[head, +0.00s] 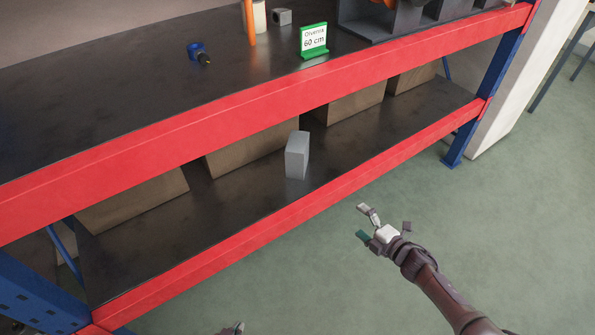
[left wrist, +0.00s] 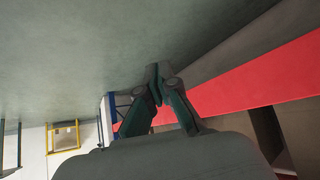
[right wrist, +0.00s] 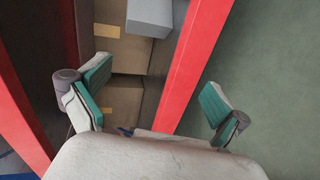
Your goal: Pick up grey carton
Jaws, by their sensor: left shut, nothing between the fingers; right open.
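The grey carton (head: 297,157) stands upright on the lower shelf (head: 235,190), close to its red front beam. It also shows at the top of the right wrist view (right wrist: 150,16). My right gripper (head: 365,223) is open and empty, in front of the shelf, to the right of the carton and apart from it. In the right wrist view its fingers (right wrist: 155,88) are spread wide. My left gripper (head: 237,328) barely shows at the bottom edge of the head view. In the left wrist view its fingertips (left wrist: 158,78) are together with nothing between them.
Brown boxes (head: 255,145) stand at the back of the lower shelf. The upper shelf's red beam (head: 250,115) overhangs it. A blue item (head: 197,50) and a green-framed sign (head: 314,42) are on the upper shelf. The green floor (head: 500,200) is clear at right.

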